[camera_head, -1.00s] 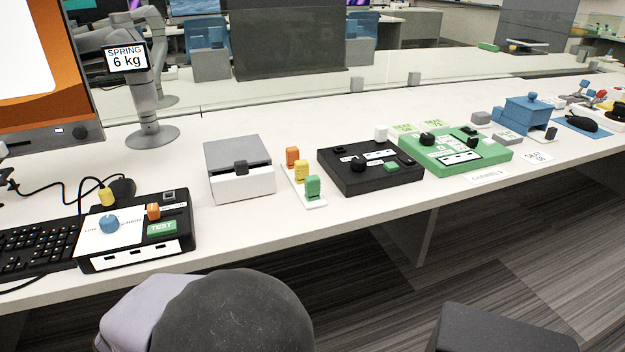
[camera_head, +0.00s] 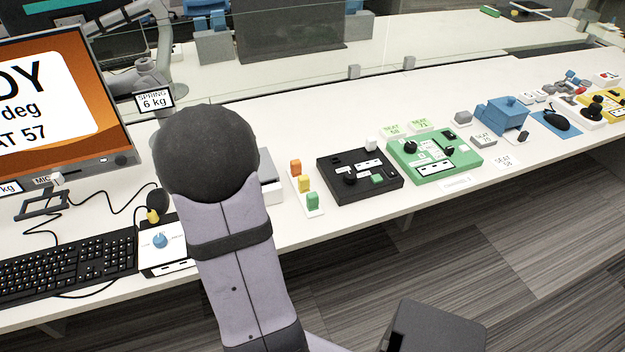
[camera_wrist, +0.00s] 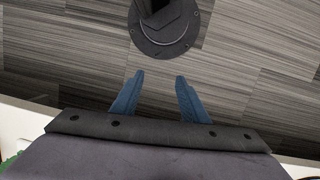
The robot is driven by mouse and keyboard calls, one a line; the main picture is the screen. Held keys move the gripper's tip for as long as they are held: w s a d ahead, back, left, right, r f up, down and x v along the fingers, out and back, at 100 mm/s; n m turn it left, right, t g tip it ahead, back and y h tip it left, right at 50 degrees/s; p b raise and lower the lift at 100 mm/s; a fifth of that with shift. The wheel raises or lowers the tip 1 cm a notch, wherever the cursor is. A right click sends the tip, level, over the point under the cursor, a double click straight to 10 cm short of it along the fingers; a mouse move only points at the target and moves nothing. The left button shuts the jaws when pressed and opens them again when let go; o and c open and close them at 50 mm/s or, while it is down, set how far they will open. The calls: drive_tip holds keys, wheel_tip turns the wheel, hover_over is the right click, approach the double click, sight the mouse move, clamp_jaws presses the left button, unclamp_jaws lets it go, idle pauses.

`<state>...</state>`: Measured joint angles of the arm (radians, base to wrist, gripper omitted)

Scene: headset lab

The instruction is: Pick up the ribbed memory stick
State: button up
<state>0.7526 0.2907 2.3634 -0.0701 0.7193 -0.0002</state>
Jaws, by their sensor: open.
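Three small upright sticks stand in a row on a white strip (camera_head: 296,187) in the head view: orange (camera_head: 295,167), yellow (camera_head: 303,184) and green (camera_head: 313,201). They are too small to show which one, if any, is ribbed. My gripper (camera_wrist: 160,75) shows in the wrist view as two blue fingers, apart with nothing between them, over the striped floor. No stick is in the wrist view. In the head view my arm stands left of the strip and the fingers cannot be made out.
A black panel box (camera_head: 340,190) and a green one (camera_head: 430,168) stand right of the strip. A keyboard (camera_head: 80,262) and monitor (camera_head: 60,90) are at left. The front table edge is near.

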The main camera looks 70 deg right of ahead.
sight(312, 194)
drive_tip(key=d+r+n+p, duration=0.1)
drive_tip(key=d+r+p, duration=0.1)
drive_tip(key=d, duration=0.3)
drive_tip(key=d+r+n+h+p, duration=0.1)
drive_tip(key=d+r+p, duration=0.2)
drive_tip(key=d, duration=0.3)
drive_tip(key=s+d+r+n+h+p, duration=0.1)
drive_tip(key=d+r+n+p, duration=0.1)
drive_tip(key=d, duration=0.3)
drive_tip(key=shift+d+r+g, duration=0.25)
drive_tip(key=shift+d+g, duration=0.05)
drive_tip(key=shift+d, duration=0.1)
drive_tip(key=d+n, duration=0.1)
drive_tip(key=d+r, duration=0.1)
drive_tip(key=w+d+n+h, duration=0.1)
drive_tip(key=shift+d+r+n, duration=0.15)
drive_tip(key=shift+d+n, duration=0.15)
drive_tip(key=shift+d, duration=0.05)
drive_tip(key=d+r+n+h, duration=0.25)
drive_tip(key=d+n, duration=0.25)
drive_tip(key=n, duration=0.5)
drive_tip(key=shift+y, duration=0.45)
drive_tip(key=shift+p+x, duration=0.7)
drive_tip(key=shift+x, duration=2.65)
drive_tip(key=shift+w, duration=0.15)
drive_tip(key=shift+c, duration=0.6)
